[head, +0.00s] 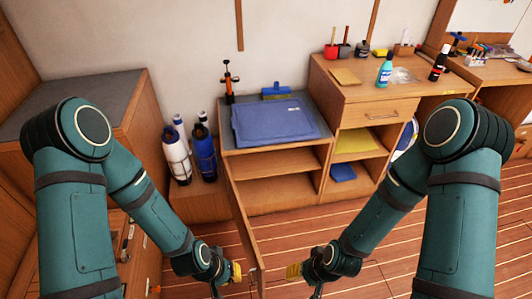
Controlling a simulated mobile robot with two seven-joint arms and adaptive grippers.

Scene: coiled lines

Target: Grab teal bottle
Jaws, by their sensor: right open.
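The teal bottle (385,71) stands upright on the wooden cabinet top at the right, with a white cap and a pale label. My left gripper (216,290) is low in the view, left of centre, with its fingers mostly cut off by the bottom edge. My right gripper (317,291) is open, low and right of centre, also partly cut off. Both grippers are far from the bottle, in front of the cabinets. I see nothing held in the right one.
Clear crumpled plastic (404,75) and a dark bottle (438,63) stand right of the teal bottle. A tan pad (345,77) lies to its left, with several small jars behind. An open door (242,226) juts forward between my arms.

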